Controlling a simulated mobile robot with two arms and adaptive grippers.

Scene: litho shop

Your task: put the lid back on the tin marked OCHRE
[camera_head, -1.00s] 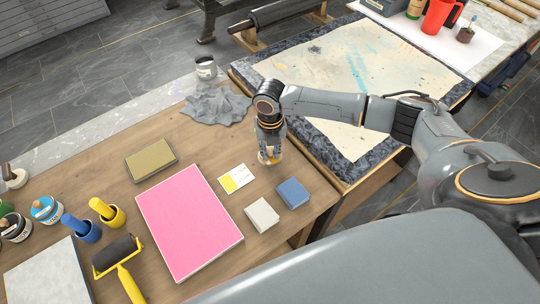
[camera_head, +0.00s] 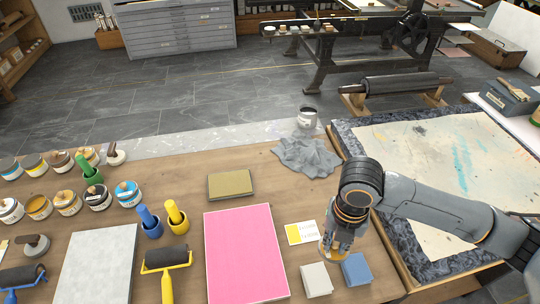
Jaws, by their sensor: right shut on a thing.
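Several small paint tins stand in two rows at the left of the wooden table. One in the front row has an ochre-brown top (camera_head: 38,206) and looks open; its label is too small to read, so I cannot tell for certain that it is the OCHRE tin. My right gripper (camera_head: 333,252) points down over the table's right part, beside a white and yellow card. It is shut on a small, pale, yellowish thing, mostly hidden by the fingers; I cannot tell whether it is the lid. My left gripper is not in view.
A pink board (camera_head: 245,255), an olive block (camera_head: 230,184), a yellow roller (camera_head: 166,257) and yellow and blue handled tools lie between the gripper and the tins. A white block (camera_head: 316,279) and a blue block (camera_head: 356,269) are near the gripper. A grey cloth (camera_head: 306,156) lies behind.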

